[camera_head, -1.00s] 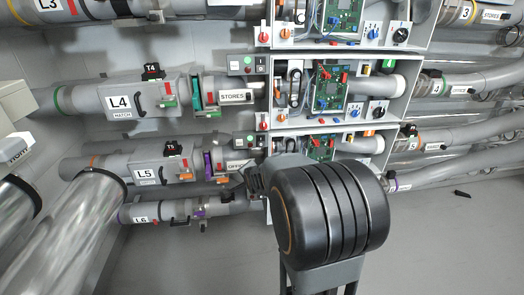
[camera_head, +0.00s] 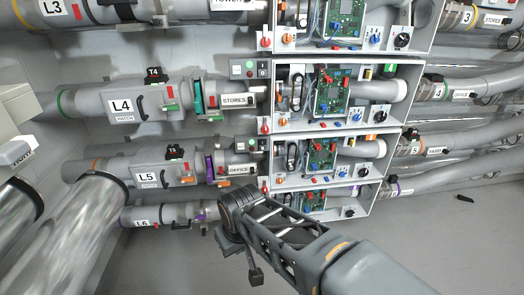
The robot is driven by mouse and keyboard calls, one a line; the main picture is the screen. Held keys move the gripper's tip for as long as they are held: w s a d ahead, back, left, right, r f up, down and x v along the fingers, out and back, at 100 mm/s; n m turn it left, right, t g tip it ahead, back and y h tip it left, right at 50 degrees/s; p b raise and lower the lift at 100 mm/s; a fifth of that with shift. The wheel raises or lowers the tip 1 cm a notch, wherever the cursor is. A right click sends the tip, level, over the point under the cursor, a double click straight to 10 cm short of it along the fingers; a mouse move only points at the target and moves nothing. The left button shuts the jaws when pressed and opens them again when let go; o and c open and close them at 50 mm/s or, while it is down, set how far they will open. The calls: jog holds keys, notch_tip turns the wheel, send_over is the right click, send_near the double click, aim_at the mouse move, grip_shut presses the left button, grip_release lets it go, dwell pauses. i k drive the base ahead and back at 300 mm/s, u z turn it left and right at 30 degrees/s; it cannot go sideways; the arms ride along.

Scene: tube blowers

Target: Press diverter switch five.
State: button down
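The row labelled L5 (camera_head: 147,178) runs across the lower middle, with a black T5 tag (camera_head: 174,151) on its tube. On this row are a small panel with green and red buttons (camera_head: 254,145), a red knob (camera_head: 264,187), and an open box with a blue knob (camera_head: 324,181) and a black knob (camera_head: 346,174). I cannot read which of these is diverter switch five. My arm reaches in from the bottom right, just below this row. My gripper (camera_head: 241,258) seems to be the dark parts at its end; its fingers are unclear. Nothing held is visible.
Similar rows stand above, including L4 (camera_head: 121,106), and the L6 tube (camera_head: 142,222) lies below, partly behind my arm. Shiny pipes (camera_head: 75,235) rise at the lower left. Grey floor (camera_head: 450,250) is open at the lower right. A small black object (camera_head: 465,198) lies there.

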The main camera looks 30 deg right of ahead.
aim_at(262, 143)
jog(key=z, duration=0.8)
jog(key=i, duration=0.35)
jog(key=u, duration=0.8)
